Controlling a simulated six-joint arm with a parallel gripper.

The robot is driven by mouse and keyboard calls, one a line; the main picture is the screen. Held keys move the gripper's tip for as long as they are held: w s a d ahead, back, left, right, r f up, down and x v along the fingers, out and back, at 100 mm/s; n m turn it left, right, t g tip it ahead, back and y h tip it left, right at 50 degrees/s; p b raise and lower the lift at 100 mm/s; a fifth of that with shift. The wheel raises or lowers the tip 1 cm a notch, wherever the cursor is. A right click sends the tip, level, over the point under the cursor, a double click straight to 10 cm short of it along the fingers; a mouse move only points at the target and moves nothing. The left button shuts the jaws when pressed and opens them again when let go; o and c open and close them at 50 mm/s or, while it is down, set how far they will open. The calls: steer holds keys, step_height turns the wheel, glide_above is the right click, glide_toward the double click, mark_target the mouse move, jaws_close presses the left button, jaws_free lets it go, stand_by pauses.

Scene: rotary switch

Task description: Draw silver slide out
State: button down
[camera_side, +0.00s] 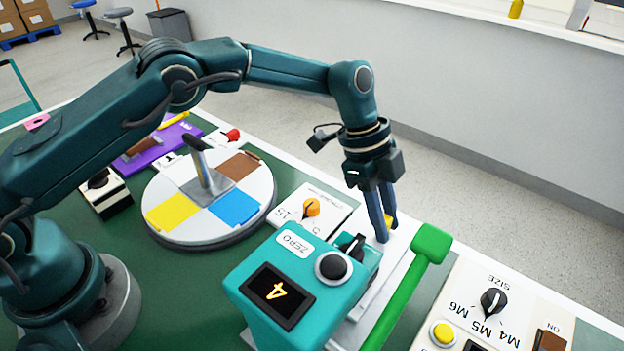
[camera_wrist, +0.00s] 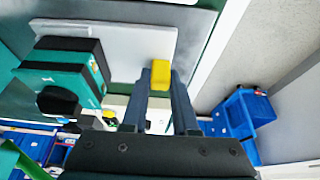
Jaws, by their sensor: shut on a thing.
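My gripper (camera_side: 386,230) points down beside the teal unit with its two fingers closed on a small yellow block (camera_side: 390,221). In the wrist view the yellow block (camera_wrist: 160,75) sits between the fingertips of my gripper (camera_wrist: 161,88). A pale silver-grey plate (camera_wrist: 140,42) lies beyond the block, next to the teal unit; it looks like the slide. Whether the block is fixed to it I cannot tell. The teal unit (camera_side: 305,250) has a display reading 4, a ZERO label and black knobs. It partly hides the plate in the side view.
A green T-shaped bar (camera_side: 405,285) stands close to the right of my gripper. A dial panel (camera_side: 490,300) lies further right. A white turntable (camera_side: 170,190) with coloured patches and an upright handle is at left. An orange-knob panel (camera_side: 311,207) lies behind the teal unit.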

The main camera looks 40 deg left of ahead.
steer(key=shift+w+r, duration=0.1)
steer(key=shift+w, duration=0.05)
steer(key=c, duration=0.7)
jaws_free()
steer(key=shift+v, duration=2.55)
